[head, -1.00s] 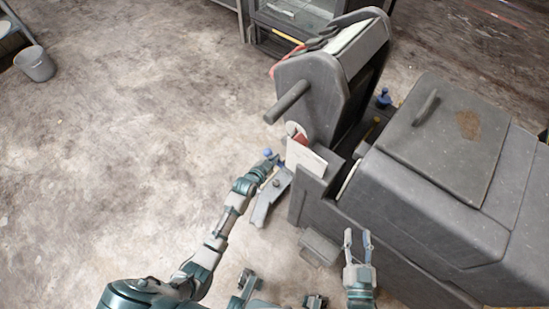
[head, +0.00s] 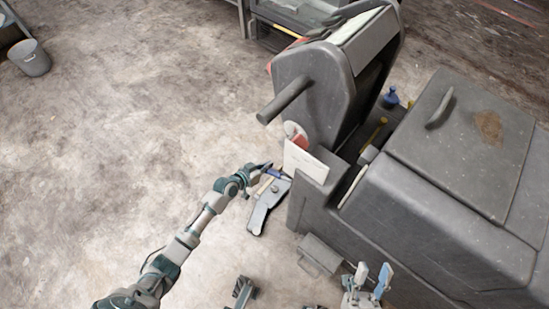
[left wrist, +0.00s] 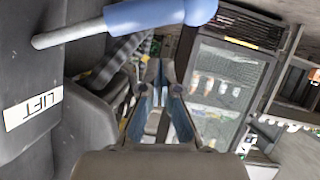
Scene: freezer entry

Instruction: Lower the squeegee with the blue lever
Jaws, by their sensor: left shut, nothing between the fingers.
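The blue lever (head: 275,173) is on the near side of the grey floor machine (head: 320,205), low beside a white plate. In the left wrist view the lever's light blue grip (left wrist: 160,13) crosses the top on a pale rod. A LIFT label (left wrist: 34,106) is on the panel below it. My left gripper (head: 264,167) is shut and empty close to the lever; its fingers (left wrist: 160,75) show below the grip, and contact cannot be told. A grey plate-like part (head: 268,204) projects low nearby; whether it is the squeegee is unclear. My right gripper (head: 370,272) is open and empty.
A thick grey bar (head: 284,100) sticks out from the machine above the lever. A grey step-like part (head: 320,254) juts out low, near my right gripper. Concrete floor (head: 120,140) is clear on the left. A bucket (head: 31,58) stands far left.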

